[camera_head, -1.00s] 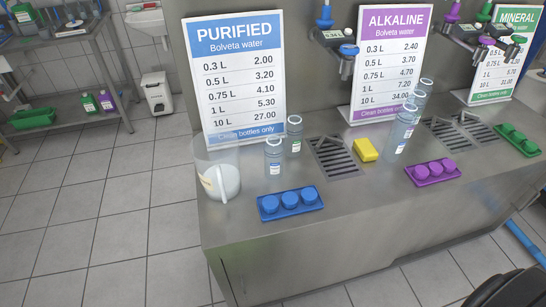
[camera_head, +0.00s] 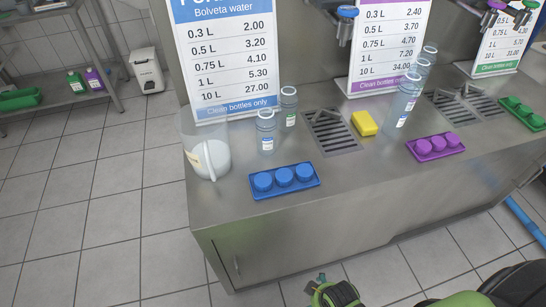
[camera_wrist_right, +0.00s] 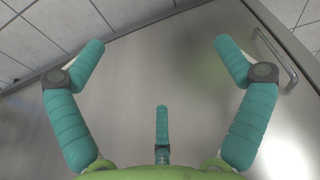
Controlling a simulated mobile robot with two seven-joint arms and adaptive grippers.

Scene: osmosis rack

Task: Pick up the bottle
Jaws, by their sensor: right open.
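My right gripper (camera_head: 322,279) shows only partly at the bottom edge of the head view, low in front of the counter and apart from every bottle. In the right wrist view its teal fingers (camera_wrist_right: 160,62) are spread wide with nothing between them, facing the steel cabinet front. My left gripper is not in view.
A clear jug (camera_head: 208,158) stands at the counter's left end. A blue cap tray (camera_head: 285,181), yellow sponge (camera_head: 364,123) and purple cap tray (camera_head: 435,146) lie on the counter (camera_head: 340,180). Price signs stand behind. A door handle (camera_wrist_right: 274,58) shows in the wrist view.

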